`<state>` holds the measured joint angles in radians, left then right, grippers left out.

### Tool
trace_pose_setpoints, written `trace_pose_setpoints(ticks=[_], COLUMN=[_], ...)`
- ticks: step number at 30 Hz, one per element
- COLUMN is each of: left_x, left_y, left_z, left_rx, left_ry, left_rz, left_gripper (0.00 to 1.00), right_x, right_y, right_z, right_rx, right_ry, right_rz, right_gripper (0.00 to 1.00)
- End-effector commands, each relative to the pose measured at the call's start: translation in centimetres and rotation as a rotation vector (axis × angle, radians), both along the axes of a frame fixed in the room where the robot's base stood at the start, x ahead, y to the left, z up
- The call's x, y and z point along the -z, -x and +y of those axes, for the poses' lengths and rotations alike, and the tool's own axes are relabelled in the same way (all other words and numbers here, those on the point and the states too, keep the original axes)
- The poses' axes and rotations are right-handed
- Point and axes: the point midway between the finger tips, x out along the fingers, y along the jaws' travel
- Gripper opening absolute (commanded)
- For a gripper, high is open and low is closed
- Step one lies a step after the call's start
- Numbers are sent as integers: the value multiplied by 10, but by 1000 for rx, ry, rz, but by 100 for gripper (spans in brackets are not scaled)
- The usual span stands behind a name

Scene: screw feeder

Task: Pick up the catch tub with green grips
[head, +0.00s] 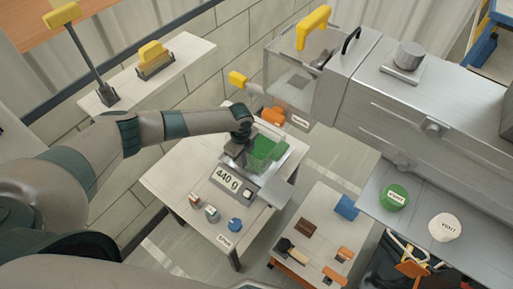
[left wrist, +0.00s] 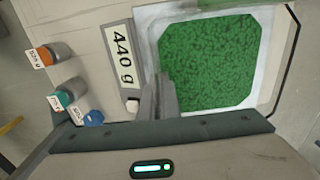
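The catch tub (head: 279,149) is a clear tub with green contents and sits on the scale (head: 225,185), which reads 440 g. In the left wrist view the tub (left wrist: 255,112) shows from above, its floor covered in green grains. A green strip, perhaps a grip, shows at its top edge. My left gripper (head: 236,160) is at the left side of the tub. In the left wrist view its fingers (left wrist: 163,92) look close together, at the tub's lower left corner; whether they pinch the tub is hidden. My right gripper is not in view.
Small labelled pots (head: 211,213) stand at the front of the scale's table (head: 180,170). The grey feeder machine (head: 350,80) rises behind and to the right. A lower table (head: 313,205) holds blocks and a brush. Green and white lidded pots stand on the feeder's shelf.

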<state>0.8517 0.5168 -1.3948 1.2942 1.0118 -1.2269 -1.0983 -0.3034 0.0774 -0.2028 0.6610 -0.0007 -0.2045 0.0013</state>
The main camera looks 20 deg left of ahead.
Motion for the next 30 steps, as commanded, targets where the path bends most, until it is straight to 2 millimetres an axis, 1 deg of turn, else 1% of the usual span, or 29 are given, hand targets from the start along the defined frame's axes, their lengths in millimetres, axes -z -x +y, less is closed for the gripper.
trace_pose_setpoints(ticks=[24,30], left_x=[-1,-7], left_y=[-1,-2], left_z=[0,-1], left_rx=[0,0], left_ry=[1,2], left_rz=[-2,-3], left_gripper=[0,0], right_x=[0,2], right_y=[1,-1], right_z=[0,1], right_rx=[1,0], right_ry=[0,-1], right_rz=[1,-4], right_gripper=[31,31])
